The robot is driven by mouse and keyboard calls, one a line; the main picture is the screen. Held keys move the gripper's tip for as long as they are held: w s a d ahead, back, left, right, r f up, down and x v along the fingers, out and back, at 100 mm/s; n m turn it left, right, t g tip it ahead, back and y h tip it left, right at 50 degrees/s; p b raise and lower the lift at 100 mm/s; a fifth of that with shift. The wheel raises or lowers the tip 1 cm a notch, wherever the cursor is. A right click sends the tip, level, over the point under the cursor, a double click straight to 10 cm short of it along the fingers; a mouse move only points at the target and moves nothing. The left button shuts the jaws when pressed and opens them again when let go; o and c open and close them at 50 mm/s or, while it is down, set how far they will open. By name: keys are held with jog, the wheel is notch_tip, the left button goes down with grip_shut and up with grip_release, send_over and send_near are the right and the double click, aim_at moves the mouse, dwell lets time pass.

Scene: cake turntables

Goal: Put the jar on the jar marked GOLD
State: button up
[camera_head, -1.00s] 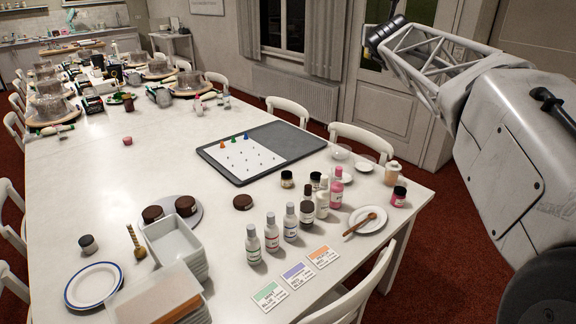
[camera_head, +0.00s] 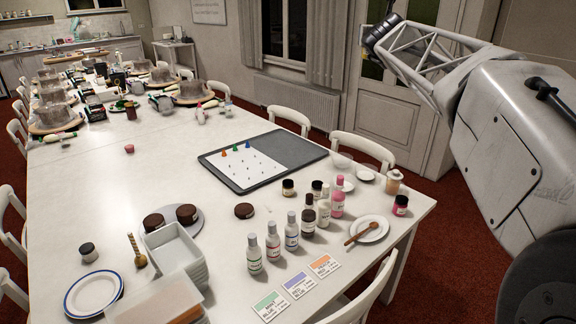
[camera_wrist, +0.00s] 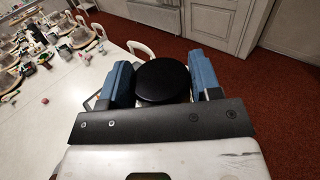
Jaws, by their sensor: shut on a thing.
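My gripper (camera_wrist: 163,82) is in the wrist view, its two blue fingers shut on a round black-lidded jar (camera_wrist: 162,80). The lid faces the camera and hides the jar's body and any label. The gripper is out of the head view. In the head view, small dark-lidded jars stand on the table: one (camera_head: 288,187) behind the bottles, one (camera_head: 316,188) to its right, a pink one (camera_head: 401,205) near the right edge, and one (camera_head: 88,252) at the left. Their labels are too small to read, so I cannot tell which is marked GOLD.
Several bottles (camera_head: 273,242) stand in a row behind three colour cards (camera_head: 298,285). A saucer with a wooden spoon (camera_head: 369,229), a grey board (camera_head: 297,150), stacked white trays (camera_head: 176,247) and a blue-rimmed plate (camera_head: 93,292) are on the table.

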jog(key=w+a+m+h, duration=0.1)
jog(key=w+a+h, duration=0.1)
jog(key=w+a, duration=0.7)
jog(key=m+h, duration=0.2)
send_over(288, 182)
notch_tip(288, 182, down, 45)
jog(key=shift+r, duration=0.15)
dwell(1.3)
jog(key=shift+w, duration=0.1)
notch_tip(288, 182, down, 6)
dwell(0.6)
jog(key=shift+f, duration=2)
jog(key=shift+f, duration=0.1)
jog(key=o, duration=1.1)
jog(key=shift+c, duration=0.2)
